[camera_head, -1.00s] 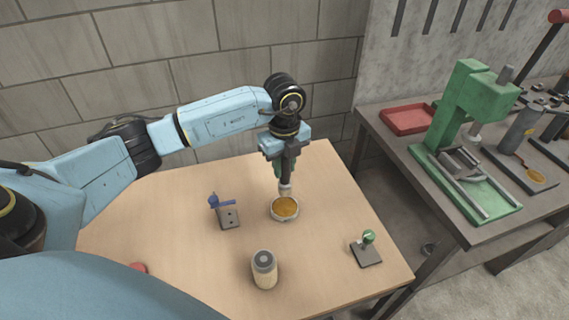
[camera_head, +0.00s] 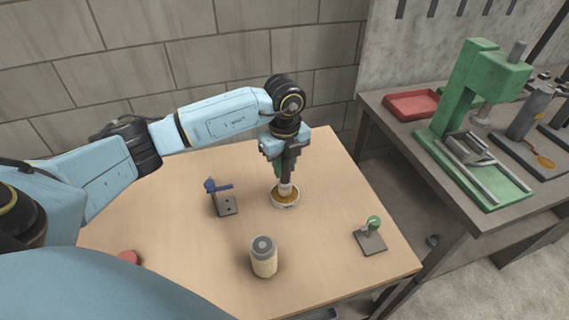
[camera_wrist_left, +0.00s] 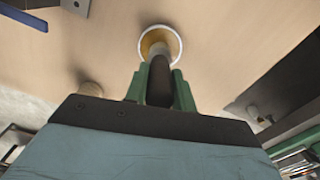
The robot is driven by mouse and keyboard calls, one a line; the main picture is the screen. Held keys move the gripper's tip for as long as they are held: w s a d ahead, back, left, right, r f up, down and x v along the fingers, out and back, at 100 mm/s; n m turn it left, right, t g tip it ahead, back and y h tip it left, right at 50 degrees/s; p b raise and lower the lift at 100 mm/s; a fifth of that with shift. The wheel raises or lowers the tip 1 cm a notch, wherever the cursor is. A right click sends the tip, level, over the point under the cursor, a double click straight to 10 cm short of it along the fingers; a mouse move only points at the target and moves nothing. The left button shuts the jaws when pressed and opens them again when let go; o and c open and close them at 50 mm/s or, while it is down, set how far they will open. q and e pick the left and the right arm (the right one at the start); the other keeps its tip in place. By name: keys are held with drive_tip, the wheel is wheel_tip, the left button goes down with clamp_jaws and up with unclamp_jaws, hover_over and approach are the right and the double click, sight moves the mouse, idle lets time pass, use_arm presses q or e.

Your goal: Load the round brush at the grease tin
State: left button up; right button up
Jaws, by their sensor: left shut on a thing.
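My left gripper (camera_head: 286,169) points straight down over the table, its green fingers shut on the dark handle of the round brush (camera_head: 286,189). The brush stands upright, and its pale head is over the grease tin (camera_head: 286,206), with its lower end down at the amber grease. In the left wrist view the brush handle (camera_wrist_left: 159,80) sits between the two fingers, and its tip is inside the white rim of the tin (camera_wrist_left: 178,43). The bristle ends are hidden, so how deep they sit cannot be told. My right gripper is not in view.
A stand with a blue lever (camera_head: 217,186) is left of the tin. A green-knobbed piece on a plate (camera_head: 370,237) is at the right. A bench with a green press (camera_head: 470,95) stands beyond the table edge.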

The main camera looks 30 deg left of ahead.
use_arm(q)
drive_tip(key=shift+f+b, duration=0.3)
drive_tip(key=shift+f, duration=0.2)
idle(0.8)
drive_tip(key=shift+s+f, duration=0.1)
idle(0.9)
wheel_tip(320, 180, up, 7)
drive_tip(key=p, duration=0.6)
idle(0.4)
idle(0.5)
